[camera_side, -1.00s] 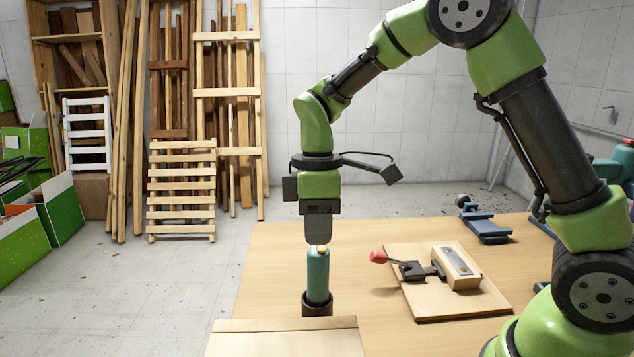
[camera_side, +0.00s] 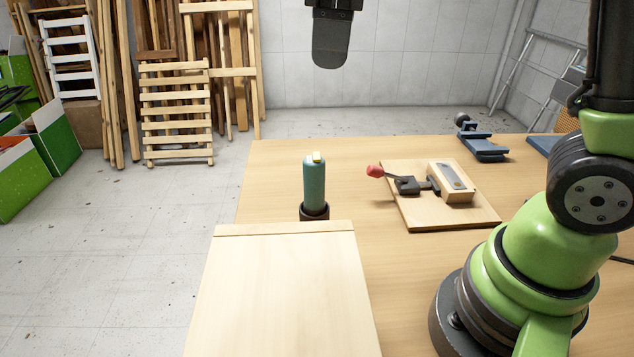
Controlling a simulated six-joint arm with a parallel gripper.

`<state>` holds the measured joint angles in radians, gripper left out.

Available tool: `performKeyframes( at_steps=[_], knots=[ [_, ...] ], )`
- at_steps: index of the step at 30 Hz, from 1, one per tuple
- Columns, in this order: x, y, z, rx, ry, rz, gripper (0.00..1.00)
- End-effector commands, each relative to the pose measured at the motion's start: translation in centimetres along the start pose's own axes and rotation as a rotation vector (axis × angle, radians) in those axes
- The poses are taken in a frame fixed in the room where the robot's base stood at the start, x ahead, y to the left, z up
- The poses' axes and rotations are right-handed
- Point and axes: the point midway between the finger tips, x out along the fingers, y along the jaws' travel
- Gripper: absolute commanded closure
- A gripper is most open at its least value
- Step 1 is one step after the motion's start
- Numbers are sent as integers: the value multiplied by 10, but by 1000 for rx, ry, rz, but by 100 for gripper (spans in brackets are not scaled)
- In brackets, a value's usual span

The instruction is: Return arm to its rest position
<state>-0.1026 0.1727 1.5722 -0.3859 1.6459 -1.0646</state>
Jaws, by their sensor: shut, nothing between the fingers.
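My gripper (camera_side: 330,62) is at the top middle of the side view, pointing down. It is shut and empty, high above the table and well clear of everything on it. Most of my arm above the gripper is out of frame. My green and black base and lower arm stand at the right. A teal cylinder (camera_side: 315,184) with a pale yellow tip stands upright in a dark round holder (camera_side: 315,212) on the table, below the gripper and apart from it. No coiled hose can be made out.
The wooden table (camera_side: 275,170) carries a pale board (camera_side: 285,290) in front and a clamp fixture (camera_side: 430,190) with a red knob at the right. A blue vise (camera_side: 483,143) sits at the back right. Wooden racks and green boxes stand on the floor at the left.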

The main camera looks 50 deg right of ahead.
Motion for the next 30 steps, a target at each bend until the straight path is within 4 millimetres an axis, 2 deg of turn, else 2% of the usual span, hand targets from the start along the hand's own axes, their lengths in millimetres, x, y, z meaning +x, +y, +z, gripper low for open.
performKeyframes(
  at_steps=[3, 6, 12, 15, 21, 30],
  knots=[
    [-13, -15, 28, 182, 121, 47, 100],
    [-16, -28, 52, 361, 240, 71, 100],
    [-7, -51, 92, 701, 475, 65, 100],
    [0, -58, 104, 823, 562, 47, 100],
    [8, -63, 114, 936, 643, 24, 100],
    [9, -63, 115, 943, 644, 21, 100]
  ],
)
